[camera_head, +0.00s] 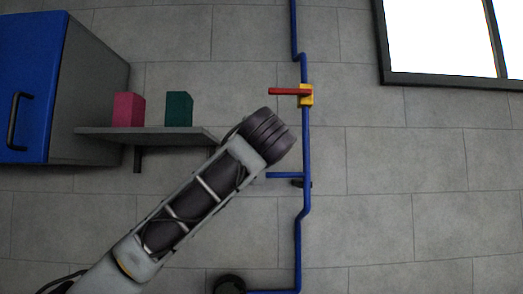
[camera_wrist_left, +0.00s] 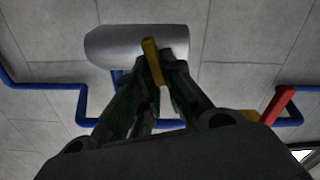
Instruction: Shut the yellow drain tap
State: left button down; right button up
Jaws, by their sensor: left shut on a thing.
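In the left wrist view, my left gripper (camera_wrist_left: 157,68) is shut on a yellow handle (camera_wrist_left: 151,60), which I take as the drain tap's. The handle stands in front of a pale grey cylinder (camera_wrist_left: 110,45). In the head view my left arm reaches in from the lower left, and its wrist hides the gripper and the yellow handle. A red lever (camera_head: 285,91) on a yellow valve body (camera_head: 306,96) sits higher on the blue pipe and points left. That red lever (camera_wrist_left: 278,105) also shows at the right of the left wrist view. My right gripper is not in view.
A shelf (camera_head: 150,133) holds a pink block (camera_head: 128,109) and a green block (camera_head: 178,108). A blue cabinet (camera_head: 30,80) is at left, a window (camera_head: 440,30) upper right.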

pick_arm(q)
jog(key=shift+d+f+m, duration=0.1)
jog(key=shift+f+m, duration=0.1)
jog(key=shift+m, duration=0.8)
jog(key=c, duration=1.5)
grip_release()
jog(key=shift+s, duration=0.15)
jog(key=s, duration=1.1)
jog(key=shift+s, duration=0.4)
